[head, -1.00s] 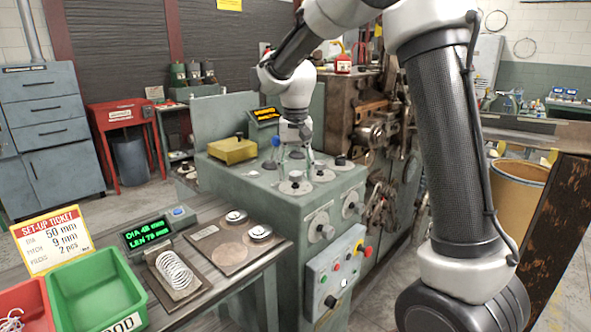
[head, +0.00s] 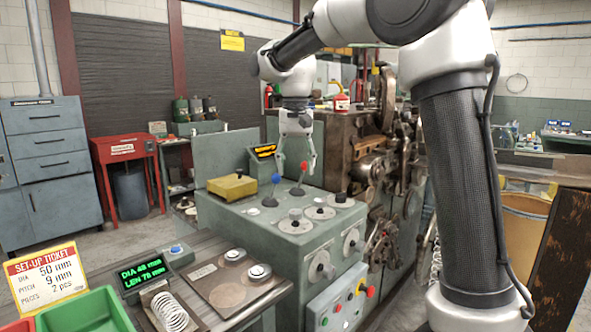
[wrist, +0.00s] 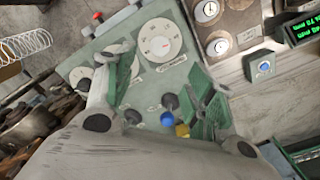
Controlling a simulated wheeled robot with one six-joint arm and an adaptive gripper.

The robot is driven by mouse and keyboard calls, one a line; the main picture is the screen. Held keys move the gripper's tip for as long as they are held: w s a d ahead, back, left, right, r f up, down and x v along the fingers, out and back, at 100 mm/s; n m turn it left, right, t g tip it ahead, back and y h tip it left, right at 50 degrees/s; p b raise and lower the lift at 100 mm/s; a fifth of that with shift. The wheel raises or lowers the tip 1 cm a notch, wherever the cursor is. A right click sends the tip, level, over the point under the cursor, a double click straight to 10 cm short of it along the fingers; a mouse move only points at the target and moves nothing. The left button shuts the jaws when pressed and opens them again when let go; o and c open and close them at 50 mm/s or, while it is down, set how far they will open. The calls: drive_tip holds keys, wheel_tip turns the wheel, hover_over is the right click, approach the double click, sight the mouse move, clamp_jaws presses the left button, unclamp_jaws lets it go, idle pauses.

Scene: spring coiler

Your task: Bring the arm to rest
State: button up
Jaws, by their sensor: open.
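My gripper (head: 296,160) is open and empty above the green-grey top of the coiler's control console (head: 262,222). It also shows in the wrist view (wrist: 163,75), with its two green-padded fingers apart and a white dial (wrist: 160,40) seen beyond them. My arm reaches from the right across the top of the head view and bends down at the wrist. A blue-knobbed lever (head: 276,179) and a red-knobbed lever (head: 303,166) stand near the gripper; I cannot tell the exact gap. Several dials with black knobs (head: 320,209) sit in front of it.
A yellow box (head: 232,187) sits on the console's left side. The coiler's machinery (head: 375,165) stands close on the right. In front are a workbench with a coil spring (head: 171,312), a green display (head: 143,270), a set-up ticket (head: 46,277) and a green bin (head: 85,314).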

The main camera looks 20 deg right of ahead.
drive_tip(key=f+n, duration=0.2)
drive_tip(key=f, duration=0.1)
drive_tip(key=shift+s+d+f, duration=0.1)
drive_tip(key=shift+s+f, duration=0.05)
drive_tip(key=shift+s, duration=0.25)
drive_tip(key=s+d+t, duration=0.1)
drive_tip(key=s+d, duration=0.3)
drive_tip(key=s, duration=0.5)
drive_tip(key=s+d+f+t, duration=0.1)
drive_tip(key=s+d, duration=0.4)
drive_tip(key=s, duration=0.5)
drive_tip(key=s+d+f+n+t, duration=0.1)
drive_tip(key=s+d, duration=0.3)
drive_tip(key=s, duration=0.5)
drive_tip(key=shift+s+d+f+t, duration=0.15)
drive_tip(key=shift+d+t, duration=0.15)
drive_tip(key=shift+t, duration=0.4)
